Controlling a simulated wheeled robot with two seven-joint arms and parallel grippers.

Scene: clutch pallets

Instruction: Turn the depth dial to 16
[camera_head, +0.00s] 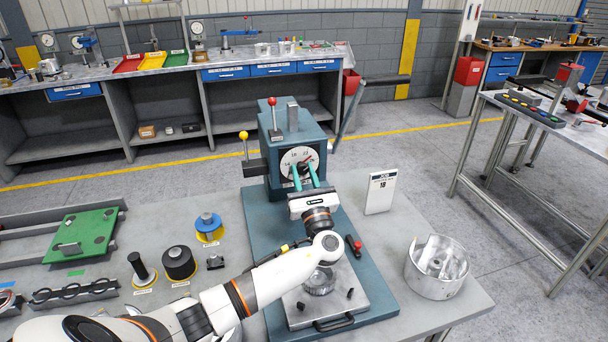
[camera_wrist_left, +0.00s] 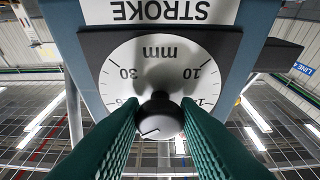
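The depth dial (camera_head: 303,152) is a round white face on the front of a teal press, with a dark knob at its middle. In the left wrist view the face is upside down, reading STROKE, mm, 10 and 30, and the black knob (camera_wrist_left: 160,118) carries a pale line pointing low left. My left gripper (camera_head: 305,178) reaches the dial from the front. Its two green fingers (camera_wrist_left: 160,110) lie on either side of the knob and appear to touch it. They hide the lower parts of the face, so the exact setting is unclear. My right gripper is not in view.
A white card (camera_head: 381,192) stands right of the press; its number looks like 18. A metal pot (camera_head: 437,268) is at the table's right corner. A red-knobbed lever (camera_head: 354,245) lies on the teal base. Spools and a green plate (camera_head: 82,235) occupy the left side.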

